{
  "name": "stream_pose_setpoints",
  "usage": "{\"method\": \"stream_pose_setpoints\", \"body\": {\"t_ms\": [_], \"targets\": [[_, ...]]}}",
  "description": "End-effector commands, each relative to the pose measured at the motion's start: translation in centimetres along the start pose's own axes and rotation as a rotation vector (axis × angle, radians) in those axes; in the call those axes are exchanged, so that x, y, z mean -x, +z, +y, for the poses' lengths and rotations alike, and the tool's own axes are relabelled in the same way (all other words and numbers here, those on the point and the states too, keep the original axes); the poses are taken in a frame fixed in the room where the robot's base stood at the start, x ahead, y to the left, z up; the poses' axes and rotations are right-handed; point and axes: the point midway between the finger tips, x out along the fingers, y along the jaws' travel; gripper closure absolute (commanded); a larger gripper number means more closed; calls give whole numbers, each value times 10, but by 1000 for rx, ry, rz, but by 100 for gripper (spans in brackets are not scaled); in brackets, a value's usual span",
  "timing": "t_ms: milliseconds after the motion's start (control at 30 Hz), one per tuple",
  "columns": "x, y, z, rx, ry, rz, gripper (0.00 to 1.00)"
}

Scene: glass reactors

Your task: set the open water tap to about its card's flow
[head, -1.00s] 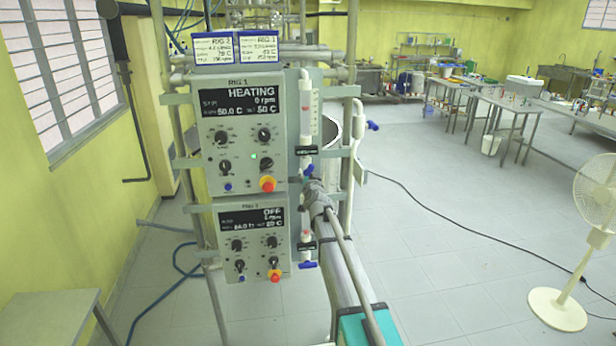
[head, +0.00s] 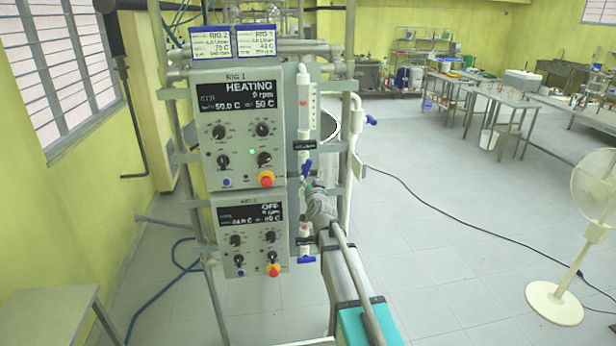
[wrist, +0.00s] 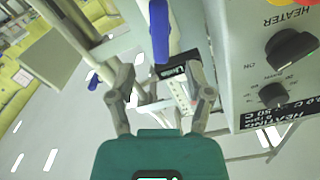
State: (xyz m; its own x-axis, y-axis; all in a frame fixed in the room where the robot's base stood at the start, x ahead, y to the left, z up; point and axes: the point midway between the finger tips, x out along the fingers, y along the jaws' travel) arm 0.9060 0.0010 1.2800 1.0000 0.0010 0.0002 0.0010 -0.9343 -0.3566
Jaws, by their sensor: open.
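The upper water tap's blue handle (head: 306,168) sits under a clear flow tube (head: 305,98) beside the RIG 1 panel (head: 238,130); it hangs near upright, slightly tilted. The lower tap's blue handle (head: 306,260) lies crosswise beside the RIG 2 panel (head: 246,235). My gripper (head: 313,187) is just below the upper handle. In the wrist view my gripper (wrist: 160,80) is open, and a blue handle (wrist: 160,30) points toward the gap between its fingers; contact cannot be told. Two blue-framed cards, a left (head: 210,42) and a right (head: 257,41), stand on top; their flow figures are too small to read.
The RIG 1 panel reads HEATING and the RIG 2 panel OFF. Red stop buttons (head: 266,179) and knobs project close to the taps. A metal frame and pipes surround them. A white fan (head: 556,302) stands at right, a grey table (head: 50,312) at lower left. The floor at right is mostly clear.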

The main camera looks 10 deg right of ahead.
Motion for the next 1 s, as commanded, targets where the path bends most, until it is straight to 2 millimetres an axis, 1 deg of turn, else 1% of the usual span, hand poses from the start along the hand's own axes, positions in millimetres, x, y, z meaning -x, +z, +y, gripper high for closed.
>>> {"method": "stream_pose_setpoints", "body": {"t_ms": [33,100,300,433,1000], "targets": [[12,0,0,0,0,0,34],[20,0,0,-1,0,0,34],[34,0,0,-1,0,0,34],[37,0,0,-1,0,0,34],[36,0,1,0,1,0,34]]}}
